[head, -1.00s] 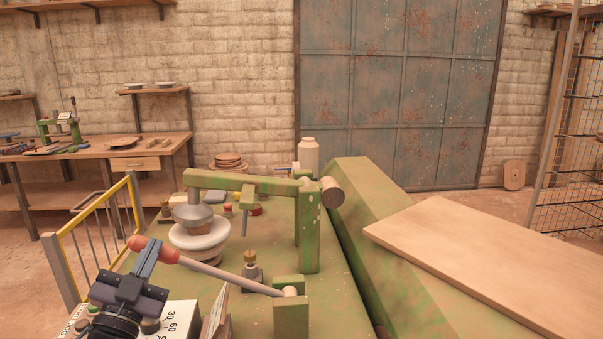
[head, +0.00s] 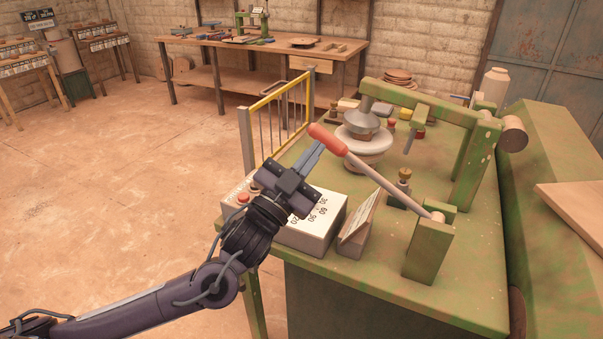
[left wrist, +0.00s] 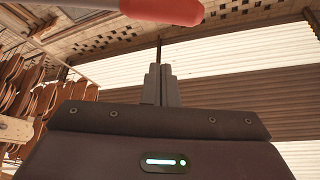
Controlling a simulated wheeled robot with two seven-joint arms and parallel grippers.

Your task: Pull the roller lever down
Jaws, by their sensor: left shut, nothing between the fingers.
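The roller lever is a grey rod (head: 385,183) with a red handle (head: 327,139). It slants up and left from its pivot on a small green block (head: 428,252) at the bench's front. My left gripper (head: 320,147) is shut and empty, with its fingertips close to the handle in the head view. In the left wrist view the handle (left wrist: 165,8) lies across the top edge, beyond the shut fingertips (left wrist: 160,68), with a visible gap between them. Whether the gripper touches the lever elsewhere is not visible. My right gripper is not in view.
A control box (head: 308,228) and slanted plate (head: 358,225) stand near the front. A yellow railing (head: 282,88) borders the bench's left side.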

